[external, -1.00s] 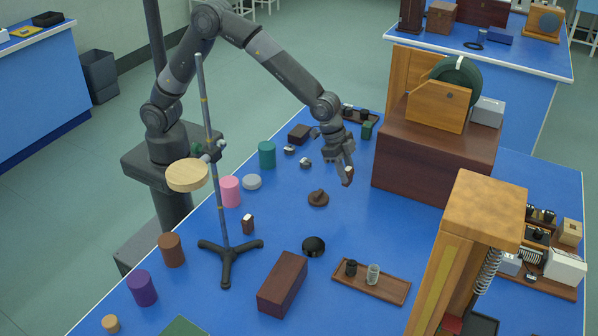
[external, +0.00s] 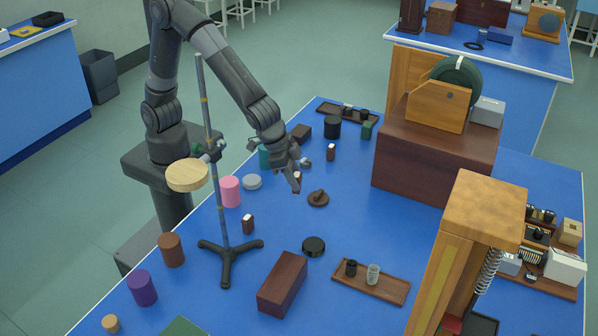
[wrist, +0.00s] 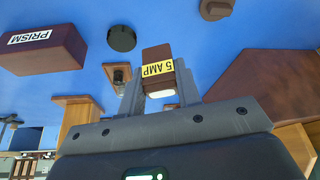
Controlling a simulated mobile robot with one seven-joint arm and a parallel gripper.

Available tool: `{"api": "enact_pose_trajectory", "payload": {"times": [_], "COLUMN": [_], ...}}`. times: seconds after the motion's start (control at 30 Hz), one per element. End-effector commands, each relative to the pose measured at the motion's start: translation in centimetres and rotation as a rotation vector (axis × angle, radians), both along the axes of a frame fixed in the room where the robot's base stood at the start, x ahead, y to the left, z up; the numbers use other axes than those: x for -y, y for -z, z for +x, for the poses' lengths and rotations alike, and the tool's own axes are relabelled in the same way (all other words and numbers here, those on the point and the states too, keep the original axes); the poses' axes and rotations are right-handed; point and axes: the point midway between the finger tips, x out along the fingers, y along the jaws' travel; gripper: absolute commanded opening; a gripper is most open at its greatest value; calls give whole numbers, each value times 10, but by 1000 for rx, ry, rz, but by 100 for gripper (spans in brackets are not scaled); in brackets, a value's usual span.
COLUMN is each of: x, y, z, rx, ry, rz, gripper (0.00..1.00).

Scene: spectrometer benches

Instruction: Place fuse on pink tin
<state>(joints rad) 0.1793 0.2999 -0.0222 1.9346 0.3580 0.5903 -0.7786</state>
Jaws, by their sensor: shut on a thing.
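My gripper (external: 293,183) is shut on the fuse (wrist: 157,57), a small brown block with a yellow "5 AMP" label and a whitish end. In the wrist view the fuse sits between the two fingers (wrist: 160,88). In the external view the fuse is mostly hidden by the fingers, above the blue bench. The pink tin (external: 230,191) stands upright on the bench, to the left of my gripper and apart from it. Nothing is seen on its top. The pink tin is not seen in the wrist view.
A grey round lid (external: 252,182) and a teal tin (external: 264,157) stand near the pink tin. A tripod stand (external: 229,249) with a rod and wooden disc (external: 187,175) rises close to its left. Similar small blocks (external: 248,223) (external: 331,152) stand on the bench. A brown knobbed piece (external: 318,198) is right of my gripper.

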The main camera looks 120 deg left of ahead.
Motion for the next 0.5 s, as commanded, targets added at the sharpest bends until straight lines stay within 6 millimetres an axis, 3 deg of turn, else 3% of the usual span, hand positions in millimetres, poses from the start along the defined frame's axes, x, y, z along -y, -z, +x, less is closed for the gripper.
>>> {"api": "enact_pose_trajectory", "payload": {"times": [0.27,0.5], "x": [47,82], "y": [-14,-26], "z": [-58,-123], "rx": [2,1], "ry": [-218,-473], "rz": [1,1], "gripper": [8,8]}}
